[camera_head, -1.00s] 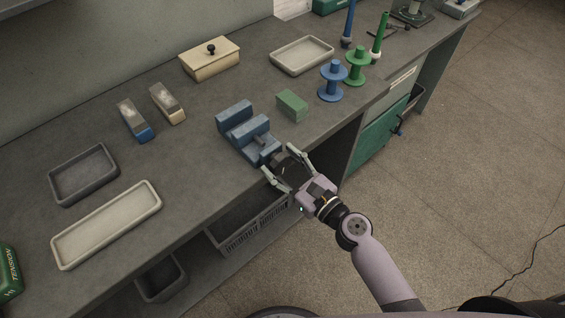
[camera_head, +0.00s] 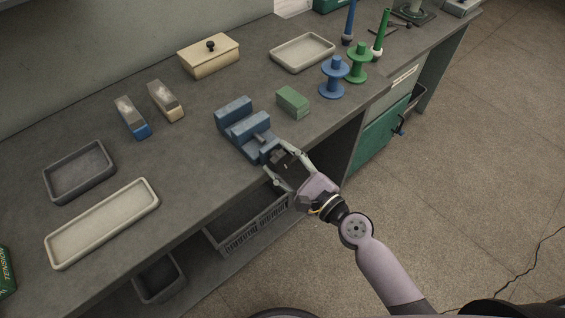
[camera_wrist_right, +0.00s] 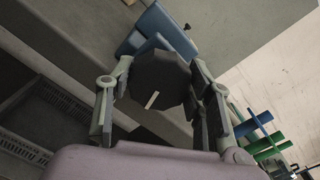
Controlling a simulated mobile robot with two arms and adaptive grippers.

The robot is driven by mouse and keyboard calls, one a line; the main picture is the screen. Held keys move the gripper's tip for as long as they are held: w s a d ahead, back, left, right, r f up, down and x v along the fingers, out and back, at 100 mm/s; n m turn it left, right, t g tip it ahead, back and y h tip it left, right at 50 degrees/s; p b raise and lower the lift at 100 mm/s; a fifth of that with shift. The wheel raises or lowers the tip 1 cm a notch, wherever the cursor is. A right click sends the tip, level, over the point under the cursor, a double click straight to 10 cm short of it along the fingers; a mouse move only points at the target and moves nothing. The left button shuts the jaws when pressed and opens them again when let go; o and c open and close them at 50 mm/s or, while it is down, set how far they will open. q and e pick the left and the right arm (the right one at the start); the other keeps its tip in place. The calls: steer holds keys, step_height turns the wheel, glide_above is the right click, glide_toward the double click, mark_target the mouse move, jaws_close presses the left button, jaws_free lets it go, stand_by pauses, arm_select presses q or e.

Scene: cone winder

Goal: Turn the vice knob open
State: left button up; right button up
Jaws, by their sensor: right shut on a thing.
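The blue vice (camera_head: 246,130) sits at the front edge of the grey workbench, its screw end facing the edge. Its knob (camera_wrist_right: 158,82) is a dark, many-sided disc with a pale line mark in the right wrist view. My right gripper (camera_head: 278,161) is at the bench edge in front of the vice. In the right wrist view its fingers (camera_wrist_right: 160,72) stand on either side of the knob and are shut on it. The blue vice body (camera_wrist_right: 158,32) shows behind the knob there. My left gripper is not in view.
A green block (camera_head: 292,102) lies right of the vice, with blue (camera_head: 334,78) and green (camera_head: 359,64) spools beyond. Two trays (camera_head: 102,222) (camera_head: 80,172) lie to the left. A crate (camera_head: 248,222) is under the bench, below my gripper.

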steer(key=o, duration=1.2)
steer(key=shift+c, duration=0.2)
steer(key=v, duration=1.2)
